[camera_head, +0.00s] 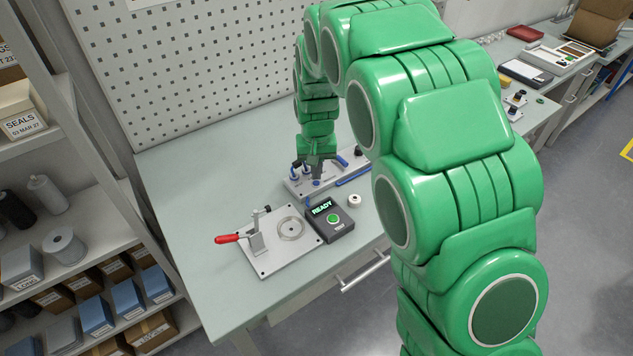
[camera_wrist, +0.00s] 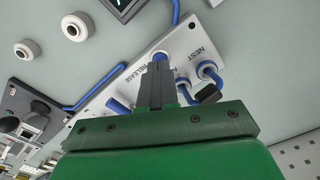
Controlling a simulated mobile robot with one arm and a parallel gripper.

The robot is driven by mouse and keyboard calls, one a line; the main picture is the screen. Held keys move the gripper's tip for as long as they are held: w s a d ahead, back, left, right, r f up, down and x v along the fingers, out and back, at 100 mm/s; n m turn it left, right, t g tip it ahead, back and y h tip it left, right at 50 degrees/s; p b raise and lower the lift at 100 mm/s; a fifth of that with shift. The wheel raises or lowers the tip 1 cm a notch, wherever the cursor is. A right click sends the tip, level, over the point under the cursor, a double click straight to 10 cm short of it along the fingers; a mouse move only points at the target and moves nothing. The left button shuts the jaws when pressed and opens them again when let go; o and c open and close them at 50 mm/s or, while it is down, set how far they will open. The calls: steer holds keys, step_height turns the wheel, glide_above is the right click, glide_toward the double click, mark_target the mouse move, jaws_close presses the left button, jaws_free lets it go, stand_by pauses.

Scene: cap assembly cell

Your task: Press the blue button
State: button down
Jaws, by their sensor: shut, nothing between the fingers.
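The blue button (camera_head: 316,183) sits on a long light-grey panel (camera_head: 296,187) on the table. In the wrist view the blue button (camera_wrist: 160,57) shows just beyond my fingertips, partly hidden by them, beside the printed word RELEASE. My gripper (camera_head: 317,174) points down over the panel, right by the button. In the wrist view my gripper (camera_wrist: 159,68) has its dark fingers together, with nothing between them. I cannot tell whether the fingertips touch the button.
Blue hoses (camera_wrist: 97,86) run along and around the panel. A dark box (camera_head: 342,229) reading READY has a green button. A white ring-shaped part (camera_head: 354,200) lies beside it. A plate with a red-handled clamp (camera_head: 228,239) stands left.

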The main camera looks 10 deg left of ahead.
steer(key=shift+r, duration=2.45)
steer(key=shift+d, duration=0.1)
steer(key=s+d+r+m, duration=0.1)
steer(key=s+d+r, duration=0.4)
steer(key=s+d, duration=0.35)
steer(key=s+d+r+m, duration=0.1)
steer(key=s+d+r, duration=0.4)
steer(key=s+d, duration=0.3)
steer(key=s+d+g, duration=0.1)
steer(key=s+d, duration=0.4)
steer(key=s, duration=0.5)
steer(key=s+d+m, duration=0.1)
steer(key=s+d, duration=0.3)
steer(key=s, duration=0.7)
steer(key=shift+d+r+g, duration=0.35)
steer(key=shift+g, duration=0.05)
